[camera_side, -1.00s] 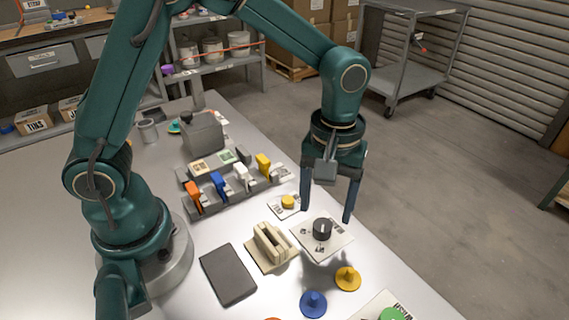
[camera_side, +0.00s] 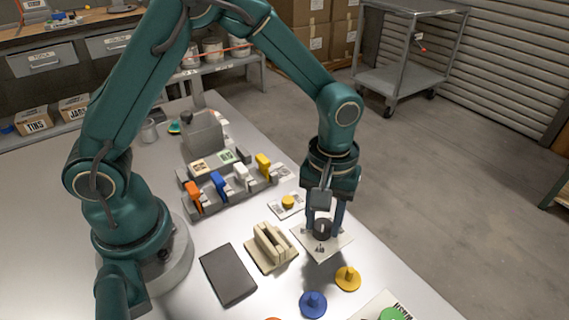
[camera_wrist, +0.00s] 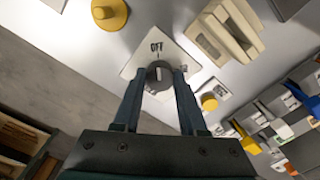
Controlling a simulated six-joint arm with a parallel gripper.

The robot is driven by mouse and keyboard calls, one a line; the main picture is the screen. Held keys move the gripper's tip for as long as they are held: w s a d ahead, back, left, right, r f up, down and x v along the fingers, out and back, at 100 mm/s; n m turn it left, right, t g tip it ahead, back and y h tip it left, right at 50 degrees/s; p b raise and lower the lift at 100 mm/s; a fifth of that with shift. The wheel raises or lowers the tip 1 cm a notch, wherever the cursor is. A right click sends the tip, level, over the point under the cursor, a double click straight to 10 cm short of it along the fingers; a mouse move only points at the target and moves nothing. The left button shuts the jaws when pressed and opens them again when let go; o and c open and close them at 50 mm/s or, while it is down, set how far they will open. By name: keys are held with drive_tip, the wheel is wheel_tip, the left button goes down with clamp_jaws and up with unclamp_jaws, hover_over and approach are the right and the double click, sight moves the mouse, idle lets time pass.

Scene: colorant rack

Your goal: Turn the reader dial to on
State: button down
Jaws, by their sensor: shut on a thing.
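The reader dial (camera_side: 322,229) is a dark round knob with a pale pointer mark, set on a white plate (camera_side: 333,249) near the table's right edge. In the wrist view the dial (camera_wrist: 158,74) sits between my fingertips, and its pointer mark faces the word "OFF" printed on the plate (camera_wrist: 141,58). My gripper (camera_side: 324,226) is above the plate, pointing down, with its two fingers shut on the sides of the dial. In the wrist view my gripper (camera_wrist: 158,77) shows a finger on each side of it.
A beige slotted reader block (camera_side: 270,248) stands just left of the plate. A small plate with a yellow button (camera_side: 288,202) lies behind. Yellow (camera_side: 347,279) and blue (camera_side: 313,304) knobbed discs stand in front. A rack of coloured pieces (camera_side: 230,185) is further back left.

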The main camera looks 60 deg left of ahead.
drive_tip(key=shift+m, duration=0.4)
drive_tip(key=m, duration=0.3)
drive_tip(key=shift+m, duration=0.3)
drive_tip(key=m, duration=0.4)
drive_tip(key=shift+m, duration=0.3)
drive_tip(key=m, duration=0.4)
drive_tip(key=shift+a+m, duration=0.1)
drive_tip(key=shift+m, duration=2.4)
drive_tip(key=shift+c, duration=2.2)
unclamp_jaws()
